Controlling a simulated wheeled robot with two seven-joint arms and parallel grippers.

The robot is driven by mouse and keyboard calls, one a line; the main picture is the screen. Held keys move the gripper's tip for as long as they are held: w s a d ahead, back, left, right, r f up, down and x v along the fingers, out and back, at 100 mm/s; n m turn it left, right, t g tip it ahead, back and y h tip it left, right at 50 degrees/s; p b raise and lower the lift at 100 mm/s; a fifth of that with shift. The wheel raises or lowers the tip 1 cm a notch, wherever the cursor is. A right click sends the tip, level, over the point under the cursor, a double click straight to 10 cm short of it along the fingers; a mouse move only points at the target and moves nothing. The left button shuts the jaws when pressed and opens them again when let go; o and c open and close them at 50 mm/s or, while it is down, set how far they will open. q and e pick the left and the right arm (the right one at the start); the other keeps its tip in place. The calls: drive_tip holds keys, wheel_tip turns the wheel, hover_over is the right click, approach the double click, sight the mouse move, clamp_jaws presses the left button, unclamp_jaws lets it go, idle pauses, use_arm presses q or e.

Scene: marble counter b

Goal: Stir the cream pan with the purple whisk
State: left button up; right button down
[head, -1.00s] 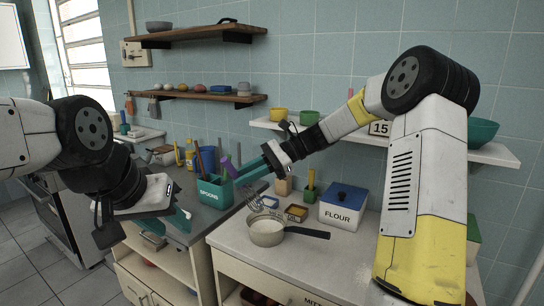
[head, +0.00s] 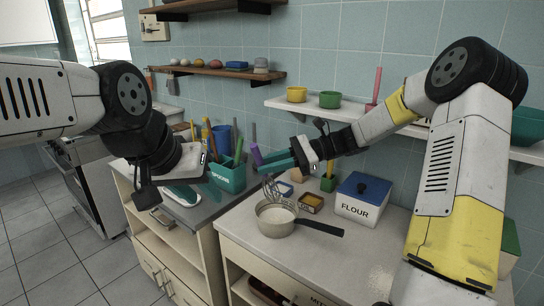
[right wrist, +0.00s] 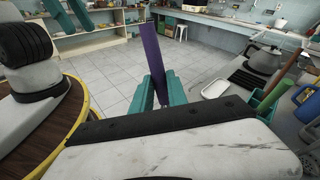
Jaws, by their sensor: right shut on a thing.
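The cream pan (head: 268,227) is a light saucepan with white contents and a dark handle pointing right, on the pale counter in the head view. My right gripper (head: 277,160) is shut on the purple whisk (head: 256,155), above and behind the pan. The whisk's purple handle also shows between the teal fingers in the right wrist view (right wrist: 151,55). Its wire head hangs down at the pan's far rim; I cannot tell whether the wires are inside. My left gripper (head: 197,193) is empty with its teal fingers apart, left of the teal spoons holder.
The teal spoons holder (head: 229,180) with upright utensils stands left of the pan. A white flour box (head: 361,200) with a blue lid stands behind right. Small containers (head: 311,202) sit just behind the pan. A shelf (head: 400,125) runs above. The front right counter is clear.

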sight(275, 187)
drive_tip(key=shift+w+d+f, duration=0.2)
drive_tip(key=shift+w+f, duration=0.1)
drive_tip(key=shift+f, duration=1.1)
drive_tip(key=shift+w+d+f, duration=0.2)
drive_tip(key=shift+w+f, duration=0.05)
drive_tip(key=shift+f, duration=1.2)
drive_tip(key=shift+w+d+f, duration=0.2)
drive_tip(key=shift+w+f, duration=0.1)
drive_tip(key=shift+f, duration=1.1)
